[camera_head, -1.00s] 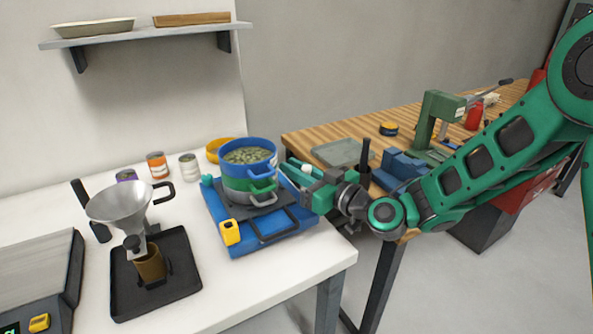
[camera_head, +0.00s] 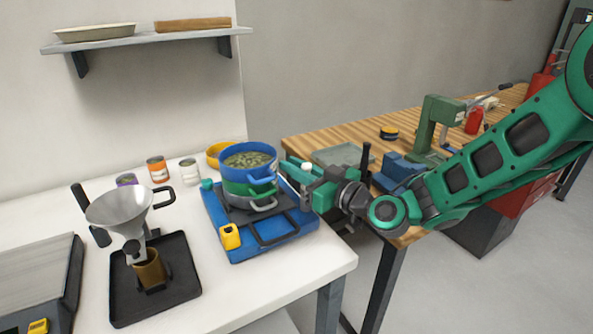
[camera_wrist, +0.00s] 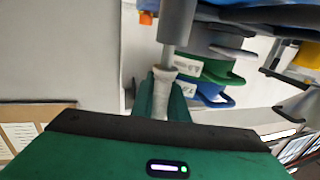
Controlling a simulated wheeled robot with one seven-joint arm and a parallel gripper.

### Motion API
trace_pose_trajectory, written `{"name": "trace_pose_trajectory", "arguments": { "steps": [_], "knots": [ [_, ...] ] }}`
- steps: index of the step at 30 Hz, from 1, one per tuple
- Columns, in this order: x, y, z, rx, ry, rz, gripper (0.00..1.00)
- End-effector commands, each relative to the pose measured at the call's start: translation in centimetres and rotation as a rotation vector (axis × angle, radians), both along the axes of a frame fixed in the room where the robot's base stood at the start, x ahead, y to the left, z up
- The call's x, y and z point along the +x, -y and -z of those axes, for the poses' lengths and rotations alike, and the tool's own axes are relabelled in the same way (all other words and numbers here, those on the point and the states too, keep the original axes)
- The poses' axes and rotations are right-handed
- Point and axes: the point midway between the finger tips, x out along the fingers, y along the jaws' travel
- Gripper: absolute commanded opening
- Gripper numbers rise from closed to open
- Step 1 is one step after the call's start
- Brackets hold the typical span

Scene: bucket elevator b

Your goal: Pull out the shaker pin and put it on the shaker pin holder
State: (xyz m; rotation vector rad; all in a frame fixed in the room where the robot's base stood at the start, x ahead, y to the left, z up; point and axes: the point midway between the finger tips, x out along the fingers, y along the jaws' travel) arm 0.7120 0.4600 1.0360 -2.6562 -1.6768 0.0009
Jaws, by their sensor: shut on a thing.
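The shaker (camera_head: 283,249) is a blue base on the white table, with a stack of blue, green and grey sieves (camera_head: 250,176) holding green pieces on top. My gripper (camera_head: 301,176) is at the shaker's right side. In the wrist view my green fingers (camera_wrist: 161,100) are shut around the pale, ribbed end of the shaker pin (camera_wrist: 164,84). A thin metal rod runs from this end to a thicker grey cylinder (camera_wrist: 178,22) beside the shaker. Whether the pin is still seated there cannot be told. I cannot make out the pin holder.
A yellow block (camera_head: 229,236) sits at the shaker's front left corner. A funnel (camera_head: 122,209) stands over a black tray (camera_head: 183,285) to the left. A wooden workbench (camera_head: 327,130) with tools lies behind my arm. The table's front right strip is clear.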

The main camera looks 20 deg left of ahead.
Motion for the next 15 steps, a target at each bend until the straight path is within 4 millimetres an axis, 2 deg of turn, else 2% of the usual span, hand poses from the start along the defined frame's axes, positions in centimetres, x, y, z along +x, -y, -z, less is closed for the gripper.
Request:
{"name": "trace_pose_trajectory", "arguments": {
  "steps": [15],
  "knots": [
    [0.0, 0.0, -1.9, 0.000, 0.001, 0.001, 0.00]
  ]
}}
